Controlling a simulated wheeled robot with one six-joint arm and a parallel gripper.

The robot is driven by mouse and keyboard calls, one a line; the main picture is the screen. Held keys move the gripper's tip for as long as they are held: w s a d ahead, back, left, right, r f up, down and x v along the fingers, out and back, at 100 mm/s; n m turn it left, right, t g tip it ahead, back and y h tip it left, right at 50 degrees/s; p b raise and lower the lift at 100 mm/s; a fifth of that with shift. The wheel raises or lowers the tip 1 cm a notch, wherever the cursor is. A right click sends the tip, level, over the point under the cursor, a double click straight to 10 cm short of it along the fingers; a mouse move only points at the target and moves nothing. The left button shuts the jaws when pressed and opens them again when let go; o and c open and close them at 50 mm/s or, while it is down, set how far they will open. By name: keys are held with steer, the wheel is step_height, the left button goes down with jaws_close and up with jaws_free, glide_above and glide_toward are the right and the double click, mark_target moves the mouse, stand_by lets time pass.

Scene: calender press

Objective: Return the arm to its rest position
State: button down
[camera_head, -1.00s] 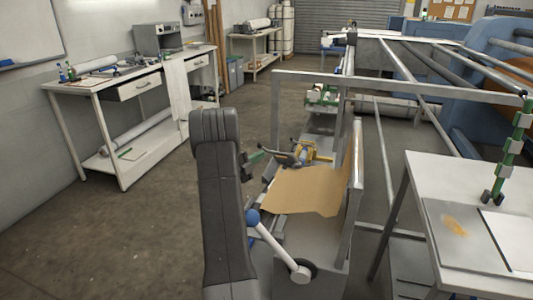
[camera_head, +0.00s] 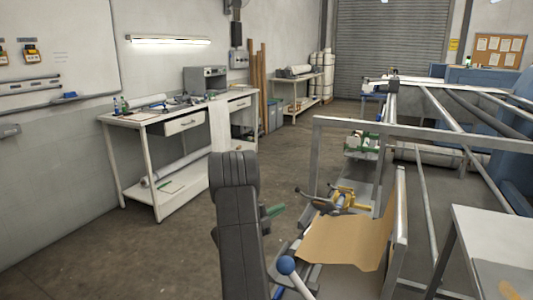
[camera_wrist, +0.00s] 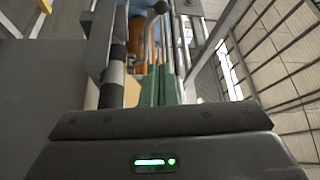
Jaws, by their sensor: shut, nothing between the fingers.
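My arm stands upright as a dark grey link in the lower middle of the head view. My gripper (camera_head: 274,210) shows there only as green fingers sticking out to the right from behind that link. In the wrist view the two green fingers (camera_wrist: 158,82) lie side by side, shut with nothing between them. They point toward blurred metal bars and an orange-brown surface. The gripper appears apart from the brown sheet (camera_head: 345,240) in the head view. The rest of the wrist is hidden behind my arm.
The press frame (camera_head: 400,133) with its long rails fills the right. A blue-knobbed lever (camera_head: 286,265) and yellow clamp (camera_head: 347,197) are close to my arm. A white table (camera_head: 505,235) stands front right. A workbench (camera_head: 140,117) lines the left wall; the floor between is clear.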

steer(key=p+x, duration=0.1)
steer(key=x, duration=1.2)
steer(key=shift+w+d, duration=0.1)
steer(key=shift+d, duration=0.1)
steer(key=b+v, duration=0.1)
steer(key=v, duration=1.3)
steer(key=p+x, duration=0.1)
steer(key=x, duration=1.2)
steer(key=shift+w+d, duration=0.15)
steer(key=shift+d, duration=0.1)
steer(key=s+d+r+m+y, duration=0.1)
steer(key=s+d+r+m, duration=0.1)
steer(key=d, duration=0.6)
steer(key=s+d+r+m+g+y+b, duration=0.1)
steer(key=s+d+r, duration=0.2)
steer(key=s+d, duration=0.2)
steer(key=shift+s+d+r+m, duration=0.2)
steer(key=shift+s+d+m, duration=0.15)
steer(key=shift+d, duration=1.25)
